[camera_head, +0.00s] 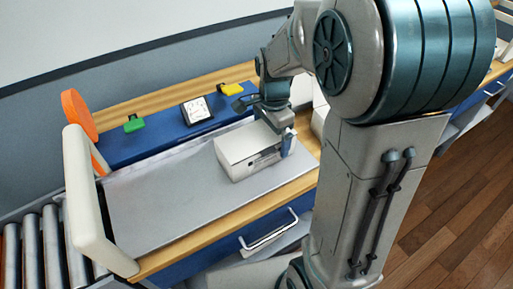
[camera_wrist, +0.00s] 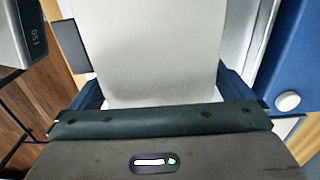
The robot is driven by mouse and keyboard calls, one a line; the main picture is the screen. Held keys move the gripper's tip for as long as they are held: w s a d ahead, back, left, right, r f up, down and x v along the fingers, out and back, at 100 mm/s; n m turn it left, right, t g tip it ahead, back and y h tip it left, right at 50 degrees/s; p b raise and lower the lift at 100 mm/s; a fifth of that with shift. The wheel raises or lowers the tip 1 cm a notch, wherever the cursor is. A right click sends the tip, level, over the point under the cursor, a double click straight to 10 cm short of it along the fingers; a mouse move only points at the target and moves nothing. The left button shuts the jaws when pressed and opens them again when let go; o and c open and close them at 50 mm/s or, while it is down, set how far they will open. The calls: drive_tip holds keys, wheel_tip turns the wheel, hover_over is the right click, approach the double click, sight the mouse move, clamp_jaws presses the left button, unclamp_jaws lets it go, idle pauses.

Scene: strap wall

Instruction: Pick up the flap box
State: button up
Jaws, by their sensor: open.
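The flap box, a white box (camera_head: 243,150) with a dark opening in its front side, sits on the grey work surface. My gripper (camera_head: 277,125) is at the box's right end, pointing down. In the wrist view, a pale flat box top (camera_wrist: 155,50) fills the middle, and my open gripper (camera_wrist: 160,88) has a blue finger showing at each side of it. The fingers appear to straddle the box. Whether they touch it cannot be told. The box's lower sides are hidden in the wrist view.
A blue strip behind the surface carries a green piece (camera_head: 133,124), a black-and-white square (camera_head: 196,110) and a yellow piece (camera_head: 231,88). An orange disc (camera_head: 79,114) and white upright panel (camera_head: 92,200) stand left. Rollers (camera_head: 33,250) lie beyond. The surface left of the box is clear.

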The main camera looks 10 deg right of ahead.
drive_tip(key=shift+f, duration=0.6)
drive_tip(key=c, duration=0.9)
drive_tip(key=shift+r, duration=0.15)
drive_tip(key=shift+r, duration=0.85)
wheel_tip(320, 180, up, 2)
drive_tip(key=shift+r, duration=0.1)
drive_tip(key=s+d+r+b, duration=0.1)
drive_tip(key=s+d+r, duration=0.4)
drive_tip(key=s, duration=0.5)
drive_tip(key=shift+s+d+r, duration=0.2)
drive_tip(key=shift+d+r, duration=0.05)
drive_tip(key=shift+r, duration=0.7)
